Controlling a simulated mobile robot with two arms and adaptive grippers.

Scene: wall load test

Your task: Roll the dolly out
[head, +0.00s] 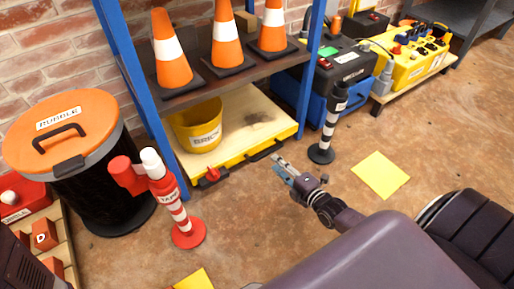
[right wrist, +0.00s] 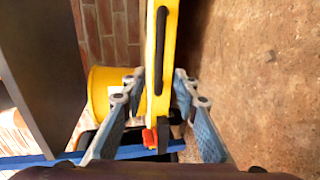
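The dolly (head: 243,107) is a low, pale platform with a yellow front edge, standing under the shelf rack. A black handle (head: 264,150) sits on its front edge, and a small red part (head: 211,175) is at the front left corner. A yellow bucket (head: 196,125) stands on its left part. My right gripper (head: 280,168) is just in front of the edge, near the handle. In the right wrist view its fingers (right wrist: 156,118) are spread on either side of the yellow edge (right wrist: 160,75), with gaps visible. My left gripper is not in view.
A red-and-white post (head: 172,200) stands at the dolly's front left, and a black-and-white post (head: 328,130) at its right. A rubble bin (head: 75,165) is at left. Orange cones (head: 170,60) stand on the shelf above. A yellow floor square (head: 381,175) lies on open floor.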

